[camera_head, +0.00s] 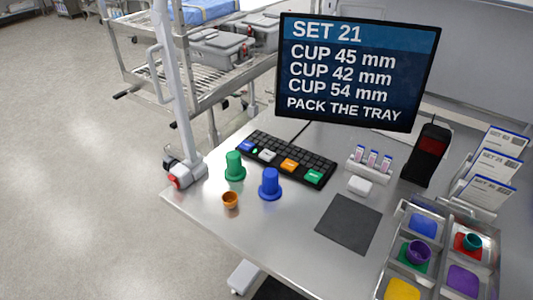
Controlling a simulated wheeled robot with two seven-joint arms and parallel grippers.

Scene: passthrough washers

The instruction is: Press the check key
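A black keyboard (302,172) lies on the metal table below the monitor. It carries larger coloured keys: a blue key (246,146), a white key (267,155), an orange key (289,165) and a green key (313,176). Their labels are too small to read, so I cannot tell which is the check key. The monitor (357,72) reads "SET 21, CUP 45 mm, CUP 42 mm, CUP 54 mm, PACK THE TRAY". Neither of my grippers is in view.
A green piece (234,167), a blue piece (270,184) and a small orange cup (230,200) stand before the keyboard. A compartment tray (392,249) at the right holds a purple cup (418,251) and a teal cup (470,242). A dark mat (349,223) lies bare.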

